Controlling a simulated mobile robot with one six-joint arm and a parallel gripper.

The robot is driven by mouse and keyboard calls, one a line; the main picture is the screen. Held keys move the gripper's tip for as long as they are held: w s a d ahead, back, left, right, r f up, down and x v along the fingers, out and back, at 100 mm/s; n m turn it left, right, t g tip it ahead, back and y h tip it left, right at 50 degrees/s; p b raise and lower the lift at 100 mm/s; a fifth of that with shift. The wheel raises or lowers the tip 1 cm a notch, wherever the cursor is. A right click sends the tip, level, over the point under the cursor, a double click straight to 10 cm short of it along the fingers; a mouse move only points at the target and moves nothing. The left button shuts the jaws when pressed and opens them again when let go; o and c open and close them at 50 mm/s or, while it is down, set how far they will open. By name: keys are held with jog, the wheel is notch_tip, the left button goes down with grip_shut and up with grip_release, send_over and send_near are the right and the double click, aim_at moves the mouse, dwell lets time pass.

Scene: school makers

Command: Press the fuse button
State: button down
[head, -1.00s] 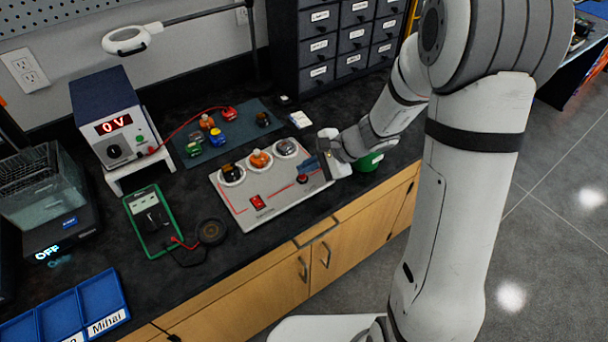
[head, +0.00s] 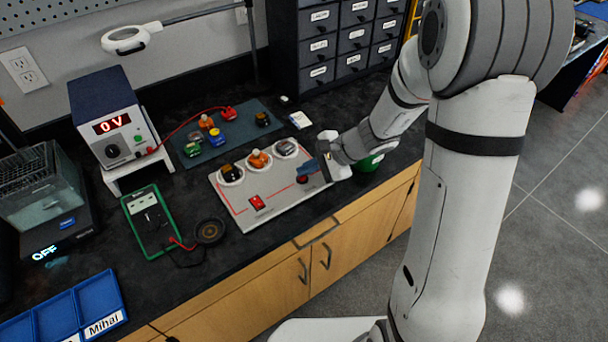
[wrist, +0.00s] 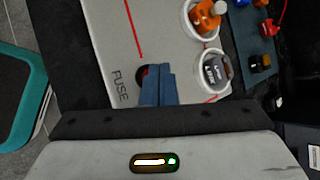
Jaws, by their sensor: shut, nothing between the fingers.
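The grey control panel (head: 232,208) lies flat on the dark bench. The fuse button (head: 302,180) is a small red and dark round part near its right end. In the wrist view the button (wrist: 141,74) shows partly, beside the printed word FUSE. My gripper (head: 306,168) is shut and empty, its blue fingertips right at the button. In the wrist view the gripper (wrist: 156,72) covers part of the button. I cannot tell whether the tips touch it or whether it is pressed down.
Three round holders with parts, among them an orange one (head: 259,158), line the panel's back edge. A red rocker switch (head: 257,202) is at its front left. A power supply (head: 118,124) reading 0 V and a green-edged meter (head: 150,222) stand left. A green round object (head: 369,162) is close behind my wrist.

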aim_at(307, 181)
dwell(0.4)
jog(key=shift+r+p, duration=0.55)
jog(key=shift+r, duration=0.3)
notch_tip(307, 181, up, 5)
jog(key=p, duration=0.3)
dwell(0.4)
jog(key=s+d+r+n+h, duration=0.4)
jog(key=s+d+r+n, duration=0.1)
jog(key=s, duration=0.4)
jog(key=s+d+r+n+h, duration=0.5)
jog(key=s+d, duration=0.3)
jog(key=s, duration=0.2)
jog(key=shift+d+r+n+p, duration=0.3)
jog(key=shift+n+p, duration=0.1)
jog(key=shift+n, duration=0.5)
